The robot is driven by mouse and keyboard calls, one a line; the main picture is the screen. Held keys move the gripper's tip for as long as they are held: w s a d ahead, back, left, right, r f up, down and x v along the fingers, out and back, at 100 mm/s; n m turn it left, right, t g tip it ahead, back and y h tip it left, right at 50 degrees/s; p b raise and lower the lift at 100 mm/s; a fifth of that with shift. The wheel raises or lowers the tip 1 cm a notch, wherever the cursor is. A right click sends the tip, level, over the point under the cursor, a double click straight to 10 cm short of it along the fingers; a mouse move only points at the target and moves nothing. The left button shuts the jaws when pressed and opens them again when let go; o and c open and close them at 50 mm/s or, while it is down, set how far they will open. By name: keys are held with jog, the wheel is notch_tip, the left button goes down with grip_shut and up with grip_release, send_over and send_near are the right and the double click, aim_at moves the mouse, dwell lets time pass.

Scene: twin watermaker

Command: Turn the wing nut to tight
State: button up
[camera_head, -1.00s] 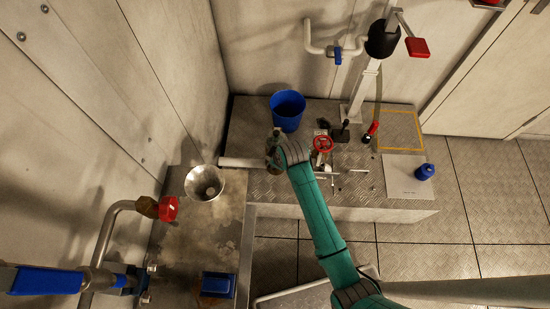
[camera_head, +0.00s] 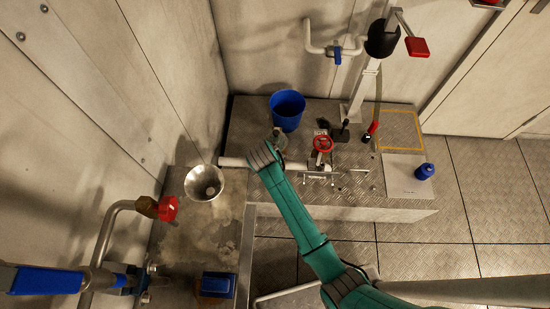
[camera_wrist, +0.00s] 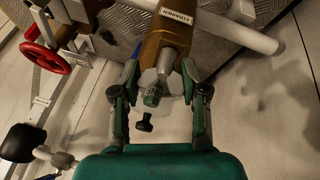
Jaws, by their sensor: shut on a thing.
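In the wrist view, a bronze strainer body (camera_wrist: 168,35) with a white label has a pale, clear bowl (camera_wrist: 170,88) at its near end. My gripper (camera_wrist: 160,75) has one finger on each side of this bowl and is shut on it, as far as I can see. A green ribbed fitting (camera_wrist: 152,97) and a small black T-shaped piece (camera_wrist: 145,122) show between the fingers. I cannot tell whether the black piece is the wing nut. In the head view, my gripper (camera_head: 272,146) is at the strainer, below the blue bucket; my wrist hides part of it.
A blue bucket (camera_head: 287,110) stands just behind the strainer. A red handwheel (camera_head: 323,144) is close to its right, also in the wrist view (camera_wrist: 45,57). A white pipe (camera_head: 232,162) runs left. A metal funnel (camera_head: 204,183) stands left; a blue bottle (camera_head: 425,172) stands right.

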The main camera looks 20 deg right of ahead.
jog(key=shift+m, duration=0.5)
jog(key=o, duration=0.9)
jog(key=v, duration=1.2)
jog(key=shift+w+a, duration=0.15)
jog(key=shift+a, duration=0.15)
